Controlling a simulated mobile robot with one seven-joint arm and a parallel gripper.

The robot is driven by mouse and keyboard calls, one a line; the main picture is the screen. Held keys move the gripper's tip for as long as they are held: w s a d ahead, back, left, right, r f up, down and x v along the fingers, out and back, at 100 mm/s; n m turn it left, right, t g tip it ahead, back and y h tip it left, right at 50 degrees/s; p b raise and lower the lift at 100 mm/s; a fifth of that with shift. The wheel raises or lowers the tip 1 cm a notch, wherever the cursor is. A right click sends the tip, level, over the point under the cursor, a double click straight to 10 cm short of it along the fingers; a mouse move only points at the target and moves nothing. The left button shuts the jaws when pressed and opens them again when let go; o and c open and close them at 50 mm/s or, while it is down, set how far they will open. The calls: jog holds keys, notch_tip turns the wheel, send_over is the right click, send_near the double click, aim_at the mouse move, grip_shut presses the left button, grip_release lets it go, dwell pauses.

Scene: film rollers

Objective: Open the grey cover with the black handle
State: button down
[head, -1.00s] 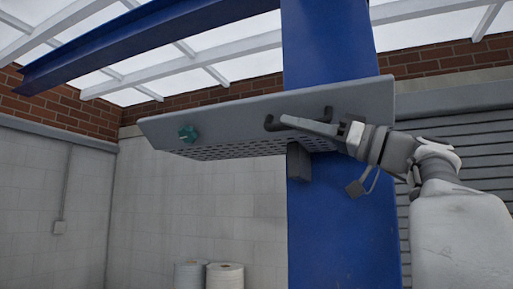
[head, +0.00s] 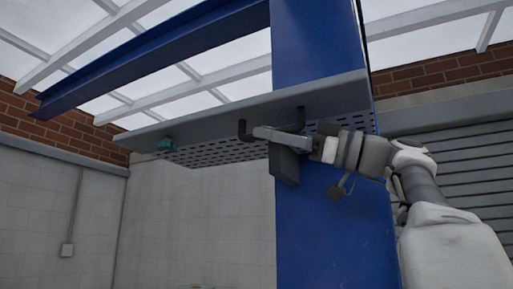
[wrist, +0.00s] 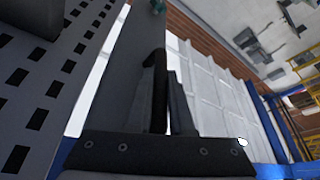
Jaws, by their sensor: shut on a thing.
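The grey cover (head: 205,120) is a long, flat panel mounted high in front of a blue column, with its slotted underside showing. Its black handle (head: 243,131) is a bar on the front face, right of the middle. A teal knob (head: 166,145) sits near the left end. My gripper (head: 262,133) reaches in from the right and is shut on the handle. In the wrist view, the handle (wrist: 160,85) stands between my two fingers, close against the cover (wrist: 122,75). The fingers hide part of the handle.
The blue column (head: 330,220) rises directly behind my gripper, and a blue beam (head: 170,50) runs off to the upper left. A dark block (head: 285,165) hangs below the cover close to my fingers. Open space lies below the cover's left part.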

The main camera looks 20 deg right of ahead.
jog(key=shift+w+d+f+n+g, duration=0.2)
jog(key=shift+f+n+g, duration=0.1)
jog(key=shift+n, duration=0.35)
jog(key=shift+w+d+f+n+g, duration=0.15)
jog(key=shift+n+g, duration=0.15)
jog(key=shift+n, duration=0.35)
jog(key=c, duration=0.8)
grip_release()
jog(key=v, duration=1.7)
jog(key=shift+d+f+p, duration=0.2)
jog(key=shift+f+p, duration=0.05)
jog(key=shift+p, duration=0.15)
